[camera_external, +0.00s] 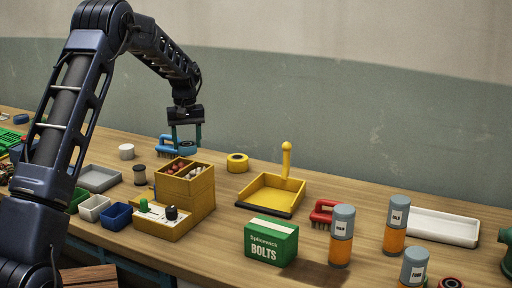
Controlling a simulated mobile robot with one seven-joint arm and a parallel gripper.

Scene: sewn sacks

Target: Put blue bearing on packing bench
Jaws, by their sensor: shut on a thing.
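My gripper (187,148) hangs above the back of the bench, just behind and above the wooden box with drawers. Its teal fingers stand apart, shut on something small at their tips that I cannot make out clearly. A blue brush (166,150) shows at the left fingertip; I cannot tell whether they touch. A small round blue thing (21,119) lies at the far left; it is too small to identify as the bearing. The wooden bench (345,190) runs across the view along the wall.
The wooden drawer box (188,190) holds reddish round items. A yellow ring (237,163), yellow dustpan (272,195), green bolts box (270,242) and grey-orange bottles (342,235) stand to the right. Small bins (95,207) crowd the left. The back right of the bench is fairly clear.

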